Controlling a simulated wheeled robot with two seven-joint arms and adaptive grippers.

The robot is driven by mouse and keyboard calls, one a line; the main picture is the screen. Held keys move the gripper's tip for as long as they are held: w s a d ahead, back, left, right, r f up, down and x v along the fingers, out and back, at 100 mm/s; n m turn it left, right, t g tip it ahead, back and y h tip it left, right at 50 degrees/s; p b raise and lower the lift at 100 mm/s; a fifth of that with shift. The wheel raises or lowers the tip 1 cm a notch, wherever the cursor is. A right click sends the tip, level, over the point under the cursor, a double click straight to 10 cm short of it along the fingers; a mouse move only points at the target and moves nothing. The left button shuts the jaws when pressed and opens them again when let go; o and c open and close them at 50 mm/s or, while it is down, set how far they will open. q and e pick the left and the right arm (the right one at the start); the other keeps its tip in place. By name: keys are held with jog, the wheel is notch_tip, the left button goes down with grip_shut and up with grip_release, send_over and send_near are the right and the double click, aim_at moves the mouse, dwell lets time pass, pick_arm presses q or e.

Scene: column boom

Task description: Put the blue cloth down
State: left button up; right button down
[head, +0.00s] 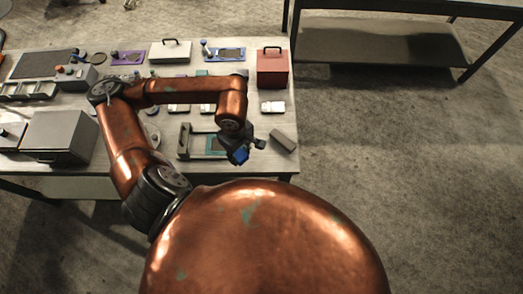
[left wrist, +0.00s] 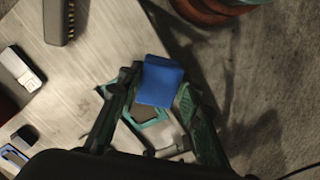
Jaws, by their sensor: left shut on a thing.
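The blue cloth (head: 240,156) is a small folded blue piece below my left gripper (head: 236,147). In the left wrist view, the blue cloth (left wrist: 160,84) sits between the two dark green fingers of my left gripper (left wrist: 161,84), which is shut on it. It is held in front of a teal-framed mat (left wrist: 150,117) near the table's front edge. How high it hangs above the table (head: 245,108) is hard to tell. My right gripper is not in view.
A grey block (head: 284,139) lies right of the gripper, with a white and dark item (head: 273,107) behind it. A red box (head: 272,68) stands at the back right. A grey box (head: 58,138) stands at left. Bare tabletop is left of the grey block in the wrist view.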

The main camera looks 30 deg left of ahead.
pick_arm(q)
jog(key=w+d+f, duration=0.1)
jog(key=w+f, duration=0.1)
jog(key=w, duration=0.2)
send_over(261, 154)
jog(key=s, duration=0.1)
notch_tip(261, 154, down, 4)
jog(key=shift+a+f+p, duration=0.1)
jog(key=shift+f+p, duration=0.15)
jog(key=shift+p, duration=0.2)
jog(key=shift+w+f, duration=0.35)
jog(key=shift+f, duration=0.1)
jog(key=f, duration=0.3)
jog(key=shift+w+f+p, duration=0.2)
jog(key=shift+f+p, duration=0.05)
jog(key=shift+p, duration=0.15)
jog(key=shift+f, duration=0.2)
jog(key=o, duration=1)
jog(key=shift+r, duration=0.1)
